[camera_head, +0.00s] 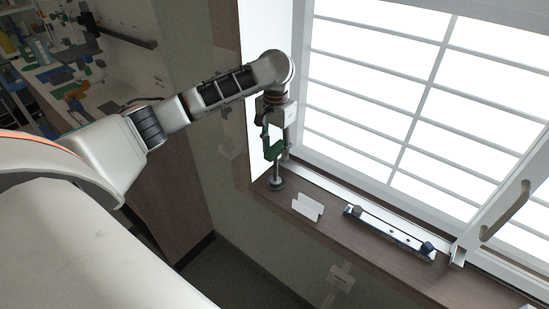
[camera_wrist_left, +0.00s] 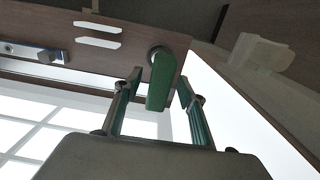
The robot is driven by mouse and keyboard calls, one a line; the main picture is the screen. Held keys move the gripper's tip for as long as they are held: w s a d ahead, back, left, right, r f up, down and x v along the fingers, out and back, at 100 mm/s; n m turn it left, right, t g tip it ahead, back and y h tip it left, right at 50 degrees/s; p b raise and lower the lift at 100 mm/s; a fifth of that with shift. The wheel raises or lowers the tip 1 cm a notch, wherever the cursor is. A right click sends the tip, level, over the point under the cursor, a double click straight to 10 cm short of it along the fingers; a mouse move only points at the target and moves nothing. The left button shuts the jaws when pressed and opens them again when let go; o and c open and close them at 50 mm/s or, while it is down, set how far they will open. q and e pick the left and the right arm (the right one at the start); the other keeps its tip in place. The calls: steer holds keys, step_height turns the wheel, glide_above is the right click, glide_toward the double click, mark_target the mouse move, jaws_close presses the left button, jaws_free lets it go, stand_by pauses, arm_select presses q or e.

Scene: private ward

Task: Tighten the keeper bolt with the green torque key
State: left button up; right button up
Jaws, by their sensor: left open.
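The green torque key (camera_wrist_left: 160,82) shows in the left wrist view between the two fingers of my left gripper (camera_wrist_left: 158,88). A dark round foot sits at its far end on the sill. In the head view my left gripper (camera_head: 272,138) points down over the key's dark round foot (camera_head: 277,184). The gripper is open, with its fingers on either side of the key; I cannot tell whether they touch it. A metal keeper bar (camera_head: 390,232) with dark knobs lies on the sill to the right, also in the left wrist view (camera_wrist_left: 30,51). Which part is the keeper bolt is unclear.
A folded white card (camera_head: 307,207) stands on the brown sill (camera_head: 338,228) between key and bar. The window (camera_head: 385,90) with its handle (camera_head: 507,210) rises behind. A cluttered counter (camera_head: 60,75) is at upper left.

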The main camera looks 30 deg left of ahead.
arm_select(q)
jaws_close()
steer(key=shift+w+r, duration=0.1)
steer(key=shift+r, duration=2.85)
steer(key=shift+d, duration=0.1)
